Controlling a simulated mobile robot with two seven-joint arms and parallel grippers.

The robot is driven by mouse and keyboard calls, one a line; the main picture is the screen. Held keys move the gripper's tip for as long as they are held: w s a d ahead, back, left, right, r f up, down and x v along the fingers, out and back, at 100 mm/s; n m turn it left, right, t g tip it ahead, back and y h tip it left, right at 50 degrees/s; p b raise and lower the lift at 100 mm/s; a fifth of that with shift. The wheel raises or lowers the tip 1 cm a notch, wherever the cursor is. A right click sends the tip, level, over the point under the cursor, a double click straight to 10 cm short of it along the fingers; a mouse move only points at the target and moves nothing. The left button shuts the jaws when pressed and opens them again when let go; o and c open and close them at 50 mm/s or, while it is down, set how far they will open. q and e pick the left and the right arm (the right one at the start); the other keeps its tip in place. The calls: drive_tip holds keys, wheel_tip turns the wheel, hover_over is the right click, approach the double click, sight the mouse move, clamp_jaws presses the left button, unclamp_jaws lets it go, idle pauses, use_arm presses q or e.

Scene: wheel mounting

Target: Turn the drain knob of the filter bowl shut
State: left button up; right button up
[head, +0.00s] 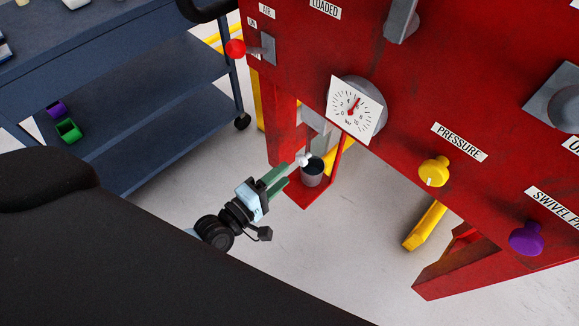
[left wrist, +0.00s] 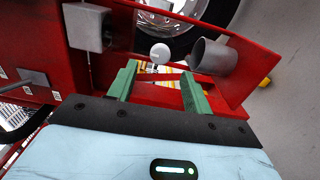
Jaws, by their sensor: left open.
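A small white round knob (head: 303,160) shows under the red panel, just above the rim of a grey cup (head: 313,175). My left gripper (head: 289,172) has green fingers, open and empty, pointing at the knob from the lower left. In the left wrist view the white knob (left wrist: 160,54) appears just beyond the fingertips, roughly in line with the gap between them (left wrist: 159,71). I see no clear contact. The cup (left wrist: 213,56) is to its right there. The filter bowl is not clearly seen; a grey part (head: 316,122) is partly hidden behind the gauge. My right gripper is out of view.
The cup stands on a red shelf (head: 304,202). A blue cart (head: 165,120) is at left. Floor below is clear.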

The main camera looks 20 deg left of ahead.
use_arm(q)
drive_tip(key=shift+v, duration=1.45)
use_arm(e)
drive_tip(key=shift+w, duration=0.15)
